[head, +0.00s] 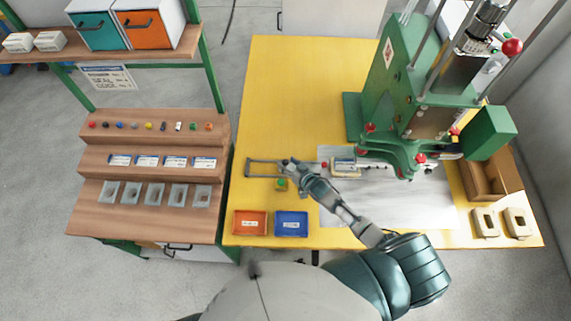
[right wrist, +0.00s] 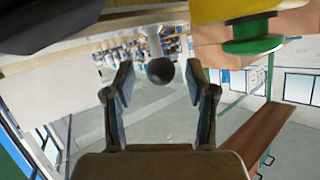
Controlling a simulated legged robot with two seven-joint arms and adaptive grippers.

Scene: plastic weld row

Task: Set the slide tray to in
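A pale, flat tray-like piece (head: 345,167), apparently the slide tray, sits on a rail in front of the green press (head: 405,105). A grey metal frame (head: 262,161) extends left from the rail line over the yellow table. My right gripper (head: 289,165) is at this frame's right end, left of the tray. In the right wrist view its two fingers (right wrist: 160,88) are apart, with a dark round knob (right wrist: 160,71) between or just beyond their tips. I cannot tell whether they touch it. My left gripper is not in view.
A green button (head: 282,184) on a yellow box sits close below my right gripper; it also shows in the right wrist view (right wrist: 252,38). Orange (head: 250,223) and blue (head: 291,223) bins stand at the front edge. The table's back left is clear.

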